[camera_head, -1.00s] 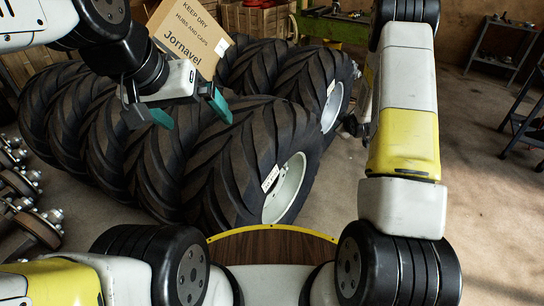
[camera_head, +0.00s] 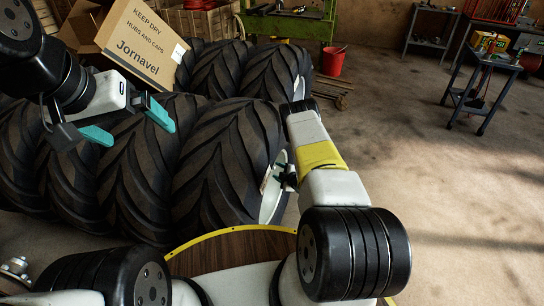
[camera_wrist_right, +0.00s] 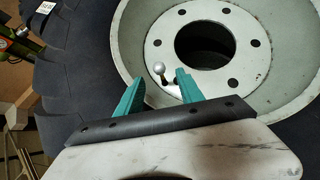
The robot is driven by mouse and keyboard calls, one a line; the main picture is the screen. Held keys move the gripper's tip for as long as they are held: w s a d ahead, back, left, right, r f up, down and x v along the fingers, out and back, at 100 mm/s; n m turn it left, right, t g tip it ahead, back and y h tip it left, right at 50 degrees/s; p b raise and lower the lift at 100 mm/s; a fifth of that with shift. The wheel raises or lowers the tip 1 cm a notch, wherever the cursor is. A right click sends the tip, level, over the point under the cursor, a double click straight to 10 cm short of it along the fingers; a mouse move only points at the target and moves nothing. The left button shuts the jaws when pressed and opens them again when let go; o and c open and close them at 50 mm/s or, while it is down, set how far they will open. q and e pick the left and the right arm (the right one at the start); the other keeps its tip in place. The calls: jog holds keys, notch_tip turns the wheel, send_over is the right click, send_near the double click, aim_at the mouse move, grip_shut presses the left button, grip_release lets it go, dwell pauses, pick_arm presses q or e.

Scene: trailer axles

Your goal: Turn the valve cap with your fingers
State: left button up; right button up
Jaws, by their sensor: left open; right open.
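The valve cap (camera_wrist_right: 159,66) looks like a small silver ball on a short brass-coloured neck in the right wrist view. It stands in front of the pale wheel rim (camera_wrist_right: 268,92), just beyond and between my right fingertips. A pale stem piece shows below it, partly hidden by the finger. My right gripper (camera_wrist_right: 160,84) has its teal fingers apart, with no visible contact on the cap. In the head view my right gripper (camera_head: 285,178) is small and dark beside the rim (camera_head: 272,197), its fingers hard to make out. My left gripper (camera_head: 128,123) is open and empty above the tyres.
Large black tyres (camera_head: 222,165) stand in rows at the left. An open cardboard box (camera_head: 143,42) rests on them. A red bucket (camera_head: 333,62) and a dark side table (camera_head: 482,88) stand further back.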

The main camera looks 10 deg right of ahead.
aim_at(274, 168)
jog(key=shift+x, duration=1.75)
grip_shut()
jog(key=c, duration=0.9)
grip_release()
grip_shut()
jog(key=shift+s, duration=0.1)
